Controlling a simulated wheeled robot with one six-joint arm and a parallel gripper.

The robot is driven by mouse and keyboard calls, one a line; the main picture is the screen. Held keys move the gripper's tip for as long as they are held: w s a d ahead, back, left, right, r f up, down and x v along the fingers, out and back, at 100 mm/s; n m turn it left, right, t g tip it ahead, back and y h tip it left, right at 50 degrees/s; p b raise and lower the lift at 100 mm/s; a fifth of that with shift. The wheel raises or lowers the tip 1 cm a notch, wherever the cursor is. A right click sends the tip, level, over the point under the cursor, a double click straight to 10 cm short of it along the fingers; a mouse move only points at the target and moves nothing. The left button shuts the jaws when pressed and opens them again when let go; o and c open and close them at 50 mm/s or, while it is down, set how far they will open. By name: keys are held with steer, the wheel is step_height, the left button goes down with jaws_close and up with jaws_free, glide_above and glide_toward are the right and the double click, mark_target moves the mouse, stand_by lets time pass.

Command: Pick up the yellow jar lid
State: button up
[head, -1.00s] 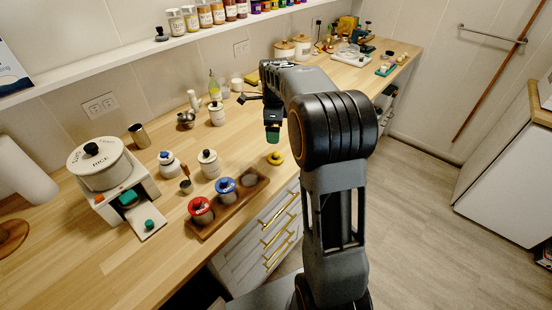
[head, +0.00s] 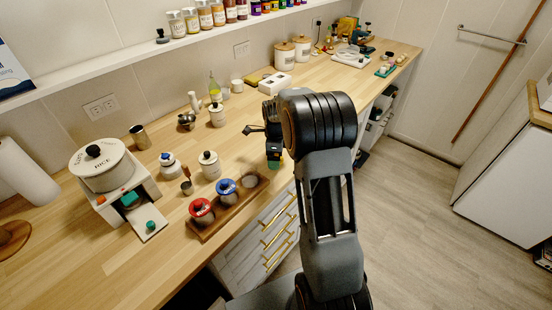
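My gripper (head: 274,163) points down at the counter's front edge, just right of the wooden tray's far end. It is over the spot of the yellow jar lid (head: 282,157), of which only a sliver shows beside the fingers. The rest of the lid is hidden. I cannot tell whether the fingers are around it or only above it. The wooden tray (head: 211,230) holds a jar with a red lid (head: 202,208), a jar with a blue lid (head: 226,187) and a jar without a lid (head: 249,181).
White canisters with black knobs (head: 210,165) stand behind the tray. A rice pot (head: 101,164) on a white stand is at the left. A white box (head: 274,84) and two wood-lidded canisters (head: 285,57) stand farther back. The counter between is mostly clear.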

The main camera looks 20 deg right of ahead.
steer(key=shift+f, duration=0.2)
steer(key=shift+c, duration=0.4)
steer(key=c, duration=0.9)
steer(key=shift+r, duration=0.2)
